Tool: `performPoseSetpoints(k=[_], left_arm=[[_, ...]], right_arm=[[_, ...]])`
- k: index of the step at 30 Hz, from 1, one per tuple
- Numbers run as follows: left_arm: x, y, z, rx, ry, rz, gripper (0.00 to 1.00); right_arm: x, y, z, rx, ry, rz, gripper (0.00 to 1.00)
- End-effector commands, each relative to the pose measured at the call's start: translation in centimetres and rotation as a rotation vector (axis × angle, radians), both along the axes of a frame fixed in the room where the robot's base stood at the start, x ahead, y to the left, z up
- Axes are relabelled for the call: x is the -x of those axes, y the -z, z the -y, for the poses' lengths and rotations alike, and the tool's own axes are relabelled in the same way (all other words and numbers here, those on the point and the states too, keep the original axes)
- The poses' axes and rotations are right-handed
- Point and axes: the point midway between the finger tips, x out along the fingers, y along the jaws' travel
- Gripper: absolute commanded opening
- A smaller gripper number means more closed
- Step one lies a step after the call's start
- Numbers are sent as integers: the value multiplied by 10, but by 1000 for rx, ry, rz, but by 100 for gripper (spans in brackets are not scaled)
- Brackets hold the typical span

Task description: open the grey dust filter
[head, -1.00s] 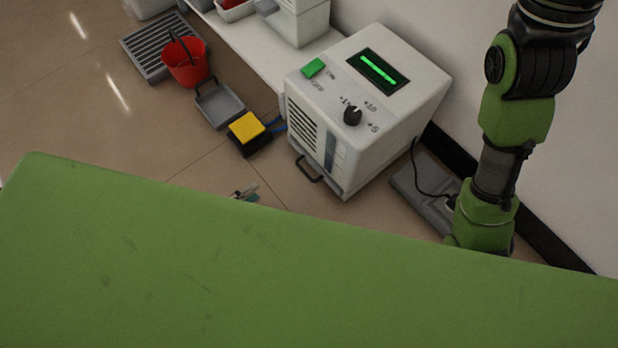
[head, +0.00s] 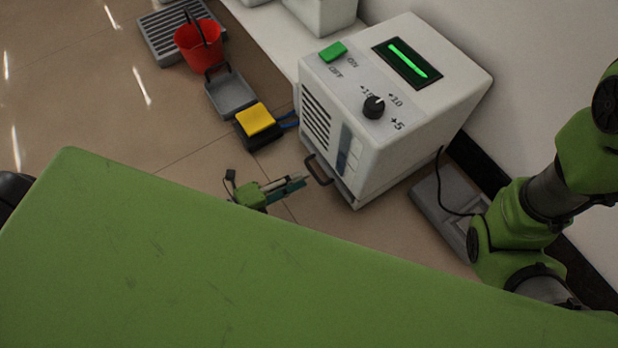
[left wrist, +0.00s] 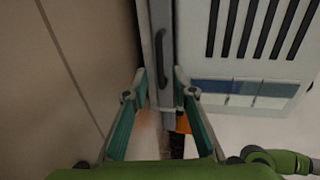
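The grey dust filter (left wrist: 161,20) shows in the left wrist view as a narrow grey strip along the edge of the white machine. Its dark bar handle (left wrist: 160,58) lies ahead, between the lines of my left fingers. In the head view the handle (head: 318,170) sticks out low on the machine's front, and the filter looks closed. My left gripper (left wrist: 160,76) is open and empty, fingers pointing at the handle. In the head view the left gripper (head: 298,181) is just left of the handle; contact cannot be told. My right arm shows at the right; its gripper is hidden.
The white machine (head: 440,110) has a green switch, a black knob and a lit display. A yellow-topped pedal (head: 254,119), a grey dustpan (head: 232,94) and a red bucket (head: 199,44) stand on the floor to the left. A grey floor box (head: 440,210) lies at the machine's right.

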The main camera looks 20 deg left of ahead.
Motion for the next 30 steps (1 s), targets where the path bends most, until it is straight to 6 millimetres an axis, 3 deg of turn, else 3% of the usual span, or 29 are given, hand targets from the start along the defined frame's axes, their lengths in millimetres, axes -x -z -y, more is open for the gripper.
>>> performPoseSetpoints(k=[6,18,19,21,22,30], left_arm=[[-24,8,18,0,0,1,25],[-30,8,24,1,0,-1,25],[-30,8,24,1,0,-1,22],[-30,8,24,1,0,-1,4],[-30,8,24,1,0,-1,0],[-28,8,22,0,0,-1,0]], right_arm=[[0,17,0,0,0,-1,0],[0,18,0,1,0,0,0],[0,18,0,1,0,0,0],[0,18,0,1,0,0,0],[0,18,0,1,0,0,0],[0,17,0,1,0,0,0]])
